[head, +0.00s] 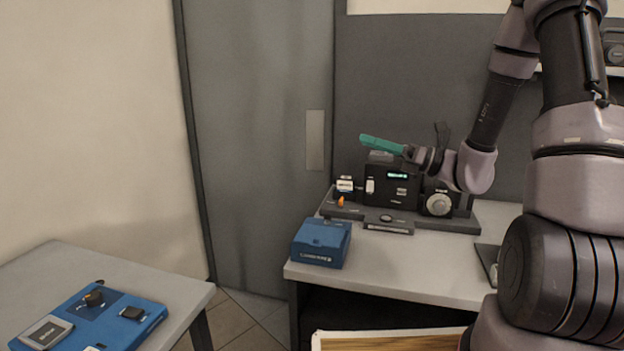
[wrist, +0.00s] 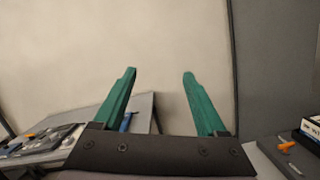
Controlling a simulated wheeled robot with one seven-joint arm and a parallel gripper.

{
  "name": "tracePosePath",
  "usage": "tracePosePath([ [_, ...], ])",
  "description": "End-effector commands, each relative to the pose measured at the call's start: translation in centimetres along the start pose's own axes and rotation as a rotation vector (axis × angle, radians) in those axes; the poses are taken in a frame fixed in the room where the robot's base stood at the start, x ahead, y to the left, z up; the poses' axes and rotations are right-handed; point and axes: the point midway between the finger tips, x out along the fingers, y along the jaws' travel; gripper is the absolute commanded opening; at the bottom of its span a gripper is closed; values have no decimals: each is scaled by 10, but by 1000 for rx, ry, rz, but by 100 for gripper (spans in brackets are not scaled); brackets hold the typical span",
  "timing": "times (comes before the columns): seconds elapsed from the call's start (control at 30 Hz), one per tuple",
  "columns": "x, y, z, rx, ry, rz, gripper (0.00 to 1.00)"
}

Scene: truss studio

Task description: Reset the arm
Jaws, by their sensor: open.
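My gripper (head: 382,144) is at the upper middle of the head view, with its green fingers pointing left. It is above the black device (head: 392,188) on the right table, and its fingers hold nothing. My arm reaches in from the right side of the head view and bends down to the gripper.
A blue box (head: 320,243) sits at the front left corner of the right table (head: 430,262). The left table (head: 60,262) carries a blue panel (head: 118,308) with several parts. A grey door (head: 255,120) stands behind. Open floor lies between the tables.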

Motion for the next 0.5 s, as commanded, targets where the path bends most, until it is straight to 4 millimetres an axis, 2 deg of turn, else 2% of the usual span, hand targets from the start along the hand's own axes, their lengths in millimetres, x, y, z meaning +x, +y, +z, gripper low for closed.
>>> tracePosePath([
  [0.03, 8, 26, 1, -83, 90, 71, 74],
  [0.2, 9, 95, -16, -365, 407, 286, 74],
  [0.33, -8, 131, -28, -601, 643, 418, 74],
  [0.5, -44, 156, -32, -937, 941, 550, 74],
])
